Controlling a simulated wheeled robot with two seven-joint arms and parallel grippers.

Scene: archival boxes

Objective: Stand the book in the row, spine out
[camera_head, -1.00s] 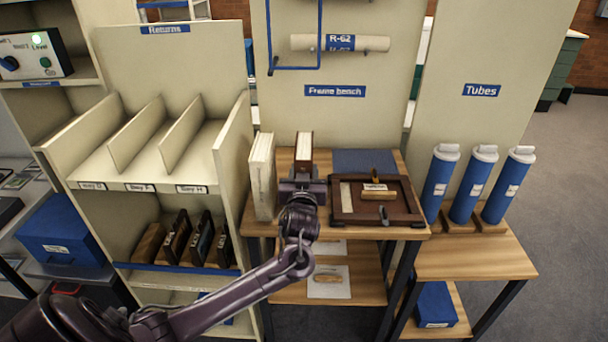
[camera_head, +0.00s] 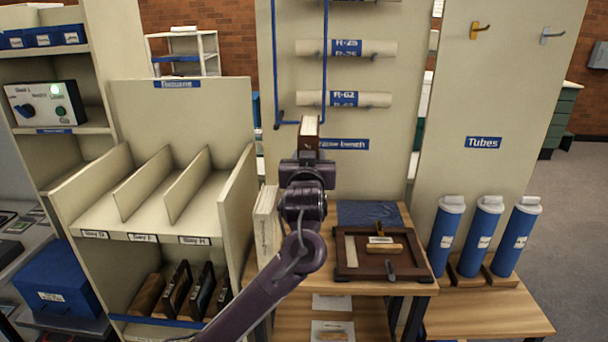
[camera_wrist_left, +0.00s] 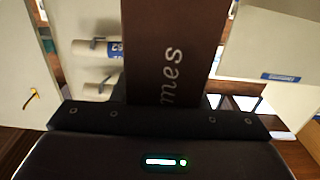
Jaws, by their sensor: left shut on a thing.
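My left gripper (camera_head: 307,165) is shut on a brown book (camera_head: 309,136) with pale page edges. It holds the book upright above the frame bench, in front of the cream back panel. In the left wrist view, the book's brown face (camera_wrist_left: 172,45) with pale lettering rises from the gripper (camera_wrist_left: 165,110). A cream upright volume (camera_head: 267,222) stands on the bench's left end, below and left of the book. The returns unit (camera_head: 180,96) has open slots between slanted dividers. Several dark and brown upright items (camera_head: 178,290) stand in its lower shelf. My right gripper is out of view.
The bench (camera_head: 405,290) holds a dark wooden frame tray (camera_head: 345,262) and a blue mat (camera_head: 368,213). Blue tubes (camera_head: 489,237) stand at the right. Rolled tubes (camera_head: 345,99) and a blue rail (camera_head: 324,60) are on the panel behind the book. The returns slots are empty.

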